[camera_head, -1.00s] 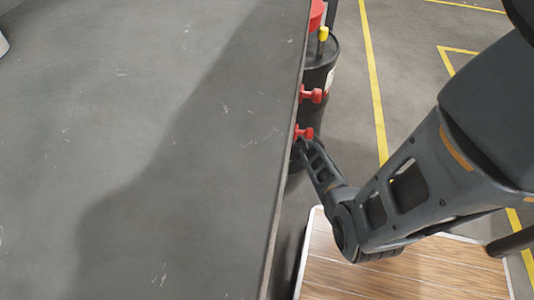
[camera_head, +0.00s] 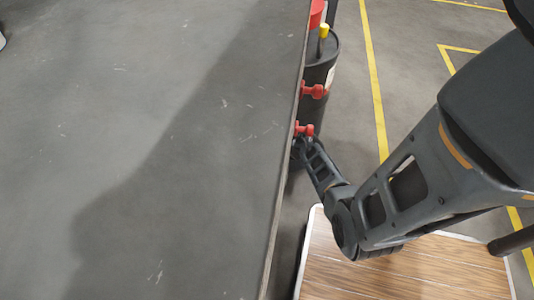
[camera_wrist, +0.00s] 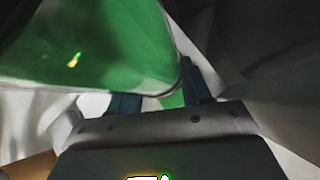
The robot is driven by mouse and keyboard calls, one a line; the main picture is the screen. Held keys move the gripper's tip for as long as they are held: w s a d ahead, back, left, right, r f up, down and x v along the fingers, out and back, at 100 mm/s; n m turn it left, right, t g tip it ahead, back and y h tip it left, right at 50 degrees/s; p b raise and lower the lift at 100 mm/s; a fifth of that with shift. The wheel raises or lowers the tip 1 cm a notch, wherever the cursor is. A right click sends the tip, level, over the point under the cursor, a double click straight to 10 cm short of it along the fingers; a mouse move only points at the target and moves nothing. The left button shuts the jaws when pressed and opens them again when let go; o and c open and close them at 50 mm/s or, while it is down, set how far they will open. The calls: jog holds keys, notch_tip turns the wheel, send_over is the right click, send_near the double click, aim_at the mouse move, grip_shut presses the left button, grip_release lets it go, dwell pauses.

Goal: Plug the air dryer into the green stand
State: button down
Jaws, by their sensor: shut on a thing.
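A large glossy green body (camera_wrist: 95,40) with a curved rim fills the upper left of the wrist view. I cannot tell whether it is the green stand or the air dryer. My gripper (camera_wrist: 157,95) reaches up to its lower edge, with blue fingers on either side of a small green part. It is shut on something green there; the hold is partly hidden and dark. In the head view my arm reaches down beside the table edge, and the fingers are not clearly seen there. No air dryer can be made out in the head view.
A grey table top (camera_head: 130,150) fills the left of the head view, nearly bare. Red knobs (camera_head: 313,91) stick out by its right edge, beside a black cylinder (camera_head: 320,68) with a yellow cap. A wooden board (camera_head: 400,270) lies below my arm. The floor at right is clear.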

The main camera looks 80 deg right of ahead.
jog(key=shift+f, duration=0.35)
jog(key=shift+c, duration=2.1)
grip_release()
jog(key=p+v, duration=0.3)
jog(key=v, duration=0.5)
jog(key=shift+f, duration=0.1)
